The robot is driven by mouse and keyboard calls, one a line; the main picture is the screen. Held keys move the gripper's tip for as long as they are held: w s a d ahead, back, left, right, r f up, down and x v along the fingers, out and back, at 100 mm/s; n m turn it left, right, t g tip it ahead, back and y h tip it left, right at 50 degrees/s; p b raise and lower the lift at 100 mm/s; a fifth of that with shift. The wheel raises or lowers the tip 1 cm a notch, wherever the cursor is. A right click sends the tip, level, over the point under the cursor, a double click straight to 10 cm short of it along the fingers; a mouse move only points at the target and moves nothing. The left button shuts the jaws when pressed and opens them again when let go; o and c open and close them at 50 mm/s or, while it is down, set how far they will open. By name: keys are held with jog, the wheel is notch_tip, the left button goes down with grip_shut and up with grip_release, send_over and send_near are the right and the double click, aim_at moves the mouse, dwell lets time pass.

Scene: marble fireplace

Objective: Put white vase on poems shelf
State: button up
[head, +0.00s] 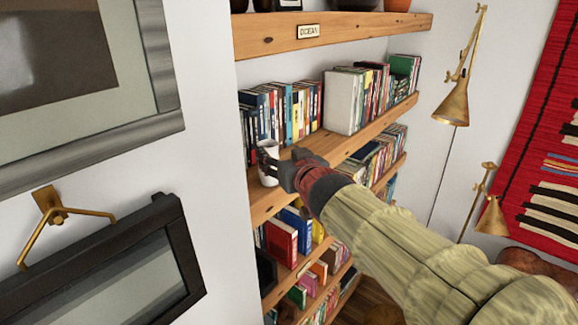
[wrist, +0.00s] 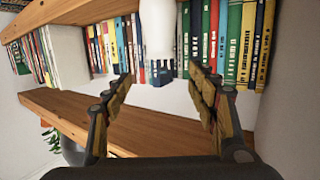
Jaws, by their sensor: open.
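The white vase (head: 268,180) stands upright near the left front of the book shelf below the board labelled "OCEAN". My gripper (head: 269,160) is at the vase, and a dark finger covers part of its middle. In the wrist view, which appears upside down, my gripper (wrist: 160,78) has its fingers spread apart. The white vase (wrist: 157,30) shows beyond the fingertips, between their lines, with part of it cut off by the top edge. I cannot tell whether a finger touches it. No label reading poems is legible.
The OCEAN shelf (head: 335,33) runs overhead with pots on it. Books and a white block (head: 342,101) line the vase's shelf (head: 350,139). More book shelves lie below. Framed pictures (head: 105,80) hang at left; brass lamps (head: 452,108) are at right.

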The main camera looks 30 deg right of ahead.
jog(key=s+a+f+n+g+y, duration=0.1)
jog(key=s+a+f+g, duration=0.4)
jog(key=s+f, duration=0.4)
jog(key=s+a+f+g+y, duration=0.1)
jog(key=s+a+f+g, duration=0.3)
jog(key=s, duration=1.3)
jog(key=a+f, duration=0.3)
jog(key=f, duration=0.2)
jog(key=shift+s+a+f+n+g, duration=0.25)
jog(key=shift+a+f+n+g, duration=0.05)
jog(key=shift+f+n+g, duration=0.1)
